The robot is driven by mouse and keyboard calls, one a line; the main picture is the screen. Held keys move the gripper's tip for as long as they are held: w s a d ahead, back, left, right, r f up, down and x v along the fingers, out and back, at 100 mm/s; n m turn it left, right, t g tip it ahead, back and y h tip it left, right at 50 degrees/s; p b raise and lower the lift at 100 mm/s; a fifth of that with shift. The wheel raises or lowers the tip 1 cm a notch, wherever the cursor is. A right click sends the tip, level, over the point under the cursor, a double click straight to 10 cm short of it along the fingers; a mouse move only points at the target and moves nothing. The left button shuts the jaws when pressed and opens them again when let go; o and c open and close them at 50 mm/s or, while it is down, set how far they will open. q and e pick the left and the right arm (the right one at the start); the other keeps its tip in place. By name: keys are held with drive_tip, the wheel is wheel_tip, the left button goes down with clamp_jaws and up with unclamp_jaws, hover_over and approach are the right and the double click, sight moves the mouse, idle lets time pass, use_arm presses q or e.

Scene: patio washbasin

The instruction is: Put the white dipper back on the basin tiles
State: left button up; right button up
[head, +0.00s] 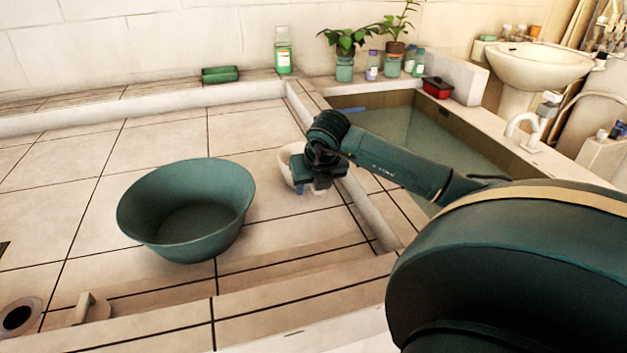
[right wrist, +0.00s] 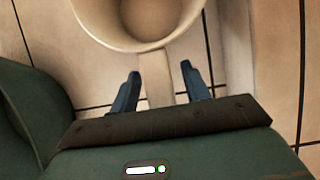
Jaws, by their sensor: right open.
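The white dipper (head: 287,158) is on the tiled floor to the right of the green tub, close to the low kerb of the basin. My right gripper hides much of it in the head view. In the right wrist view, the dipper's round bowl (right wrist: 140,38) lies just beyond the fingertips, and its handle (right wrist: 157,80) runs between the fingers. My right gripper (right wrist: 161,82) is open, with a finger on each side of the handle; it also shows in the head view (head: 314,188). The basin tiles (head: 265,78) run along the wall. My left gripper is not in view.
A large green tub (head: 185,212) stands on the floor left of my right gripper. The water-filled basin (head: 420,135) is behind my right arm.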

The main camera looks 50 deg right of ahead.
drive_tip(key=p+v, duration=0.1)
drive_tip(key=v, duration=1.1)
